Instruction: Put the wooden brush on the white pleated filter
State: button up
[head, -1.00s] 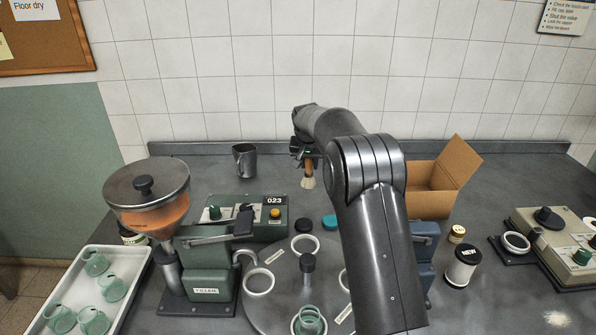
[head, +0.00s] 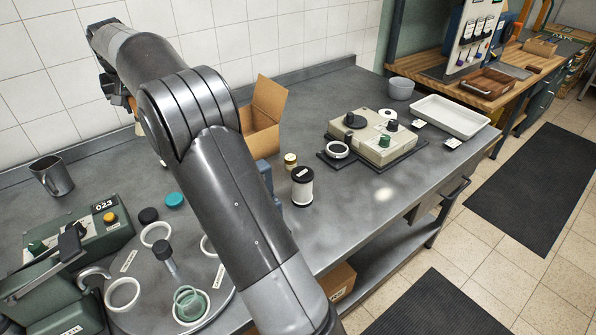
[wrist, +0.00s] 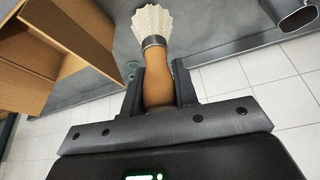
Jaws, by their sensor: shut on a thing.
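The wooden brush (wrist: 156,75) has an orange-brown handle, a metal collar and pale bristles. In the wrist view my gripper (wrist: 159,88) is shut on its handle, with the bristles pointing away from the jaws. In the head view my gripper (head: 112,84) is at the upper left, above the back of the bench, and my arm hides most of the brush. The white pleated filter (head: 302,190) appears to be the upright white cylinder with black ends and a "NEW" label. It stands on the bench to the right of my arm, well apart from the brush.
An open cardboard box (head: 262,125) stands behind the filter. A beige control unit (head: 377,138) and a white tray (head: 450,117) are to the right. A metal jug (head: 52,177) stands left.

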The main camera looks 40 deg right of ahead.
notch_tip(320, 180, up, 7)
jog(key=shift+f, duration=0.15)
jog(key=s+d+r+m+h, duration=0.1)
jog(key=s+d+r+m, duration=0.1)
jog(key=s+d, duration=0.7)
jog(key=s+d+r+m, duration=0.1)
jog(key=s+d, duration=0.5)
jog(key=d, duration=0.8)
jog(key=s+d+f+m, duration=0.1)
jog(key=s+d, duration=0.4)
jog(key=s, duration=0.4)
jog(key=s+d+f+m+g+h, duration=0.15)
jog(key=s+d, duration=0.25)
jog(key=s, duration=0.5)
jog(key=s+d+f+m, duration=0.1)
jog(key=s+d+m, duration=0.1)
jog(key=s+d, duration=0.5)
jog(key=shift+w+a+f, duration=1.25)
jog(key=shift+w+f, duration=0.1)
jog(key=shift+f, duration=1.3)
jog(key=shift+w+a+f, duration=1.25)
jog(key=shift+w+f, duration=0.1)
jog(key=shift+f, duration=1.25)
jog(key=shift+w+a+f, duration=1.25)
jog(key=shift+w+f, duration=0.1)
jog(key=shift+f, duration=1.3)
